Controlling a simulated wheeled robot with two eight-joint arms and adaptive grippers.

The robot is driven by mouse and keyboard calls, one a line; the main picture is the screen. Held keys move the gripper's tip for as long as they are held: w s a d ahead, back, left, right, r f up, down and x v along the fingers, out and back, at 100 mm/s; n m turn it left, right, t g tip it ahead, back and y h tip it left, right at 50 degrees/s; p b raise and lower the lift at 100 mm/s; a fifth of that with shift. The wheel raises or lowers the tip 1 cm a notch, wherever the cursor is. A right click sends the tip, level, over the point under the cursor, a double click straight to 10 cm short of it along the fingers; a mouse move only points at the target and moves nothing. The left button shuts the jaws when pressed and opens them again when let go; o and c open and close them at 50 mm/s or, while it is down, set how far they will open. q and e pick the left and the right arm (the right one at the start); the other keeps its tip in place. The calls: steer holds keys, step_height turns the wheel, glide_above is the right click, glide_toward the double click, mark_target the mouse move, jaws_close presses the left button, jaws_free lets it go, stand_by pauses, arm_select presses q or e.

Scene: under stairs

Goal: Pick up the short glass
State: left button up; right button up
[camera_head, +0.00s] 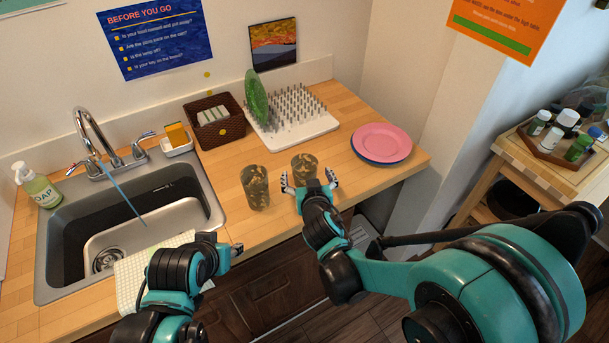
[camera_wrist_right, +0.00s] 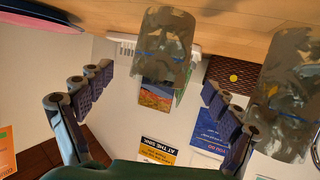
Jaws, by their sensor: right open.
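The short glass (camera_head: 304,167), patterned brown and clear, stands upright on the wooden counter near its front edge. It also shows in the right wrist view (camera_wrist_right: 166,45), ahead of and between the fingers. A taller patterned glass (camera_head: 255,188) stands to its left in the head view. My right gripper (camera_head: 308,182) is open at the near side of the short glass, a finger toward each side; contact cannot be made out. The right wrist view shows the same open fingers (camera_wrist_right: 157,82). My left gripper (camera_head: 237,249) is low by the sink's front edge; its fingers are mostly hidden.
The pink plate (camera_head: 382,140) lies on a blue one to the right. Behind are a white drying rack (camera_head: 318,130) with a green plate (camera_head: 257,97) and a brown basket (camera_head: 218,134). The sink (camera_head: 62,247) is at left. Bare counter lies between glasses and rack.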

mark_target(303, 160)
steer(key=x, duration=0.1)
steer(key=b+x, duration=0.1)
steer(key=x, duration=0.2)
steer(key=shift+w+a+r+b, duration=0.1)
steer(key=shift+w+r+b, duration=0.15)
steer(key=shift+w, duration=0.25)
steer(key=shift+s, duration=0.1)
steer(key=shift+c, duration=1)
steer(key=c, duration=1.2)
steer(key=shift+c, duration=0.2)
